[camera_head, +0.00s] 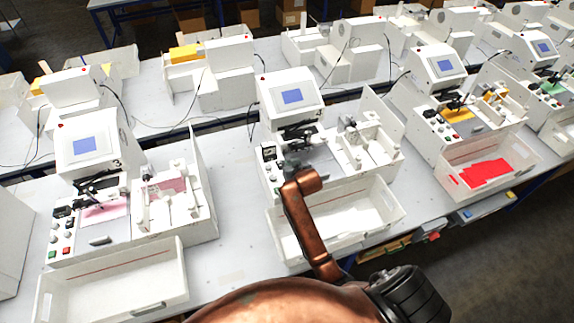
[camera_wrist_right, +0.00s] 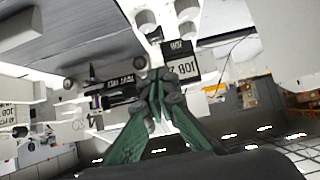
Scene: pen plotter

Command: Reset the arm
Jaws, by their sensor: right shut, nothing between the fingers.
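My right arm, copper coloured, reaches up from the bottom of the head view. My right gripper (camera_head: 296,162) is at its end, over the deck of the middle plotter machine (camera_head: 290,88), and looks dark and partly blurred there. In the right wrist view the green fingers of the right gripper (camera_wrist_right: 160,92) come together at the tips, shut and empty. I cannot tell whether the fingertips touch the machine. My left gripper is not in view.
A white open tray (camera_head: 385,214) sits in front of the middle machine, below my forearm. Similar machines stand to the left (camera_head: 95,150) and right (camera_head: 438,68). The right tray (camera_head: 462,158) holds red sheets. Bare table (camera_head: 232,215) lies between the left and middle machines.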

